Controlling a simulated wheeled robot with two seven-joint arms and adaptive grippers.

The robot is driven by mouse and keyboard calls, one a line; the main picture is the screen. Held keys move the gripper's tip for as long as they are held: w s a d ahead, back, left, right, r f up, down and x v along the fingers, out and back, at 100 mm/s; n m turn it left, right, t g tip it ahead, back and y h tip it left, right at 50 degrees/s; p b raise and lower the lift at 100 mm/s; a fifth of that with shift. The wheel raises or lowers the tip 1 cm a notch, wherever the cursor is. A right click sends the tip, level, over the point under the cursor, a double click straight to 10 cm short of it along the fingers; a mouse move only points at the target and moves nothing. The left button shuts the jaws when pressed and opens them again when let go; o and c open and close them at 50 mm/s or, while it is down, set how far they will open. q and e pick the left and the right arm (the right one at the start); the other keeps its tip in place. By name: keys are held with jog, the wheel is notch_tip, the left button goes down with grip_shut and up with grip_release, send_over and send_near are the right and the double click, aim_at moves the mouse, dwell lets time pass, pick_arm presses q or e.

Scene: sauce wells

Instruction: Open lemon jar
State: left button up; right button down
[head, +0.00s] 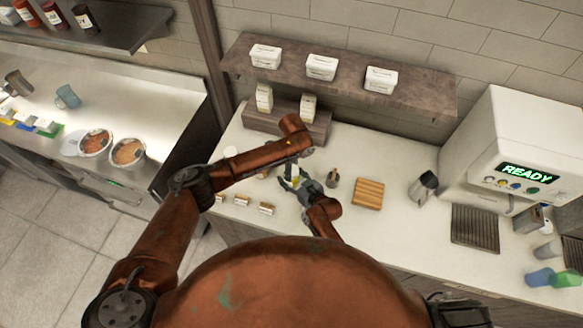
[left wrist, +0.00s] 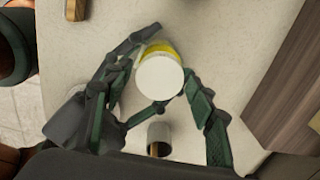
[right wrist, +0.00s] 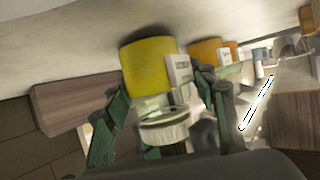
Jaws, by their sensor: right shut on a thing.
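The lemon jar has a yellow body and a pale round lid; in the head view (head: 295,179) it is small, between my grippers. My right gripper (head: 303,184) is shut on it from the side. In the right wrist view the yellow body (right wrist: 150,65), with a white label, lies between its fingers (right wrist: 165,100); the picture is tipped over. In the left wrist view the white lid (left wrist: 160,86) faces the camera. My left gripper (head: 289,172) is above the jar, its fingers (left wrist: 155,85) apart around the lid; contact cannot be told.
Several small jars (head: 266,208) stand left of the grippers, near the counter's front edge. A grey cup (head: 333,177) and wooden board (head: 369,193) stand to the right. A wooden block (head: 285,121) and shelf (head: 345,80) are behind.

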pick_arm(q)
jog(key=c, duration=1.1)
jog(key=shift+o, duration=0.2)
jog(key=n, duration=0.8)
jog(key=shift+r, duration=0.1)
jog(key=shift+d+r, duration=0.1)
jog(key=shift+r, duration=0.1)
jog(key=shift+r, duration=0.9)
jog(key=shift+r, duration=2)
pick_arm(e)
jog(key=c, duration=0.8)
grip_release()
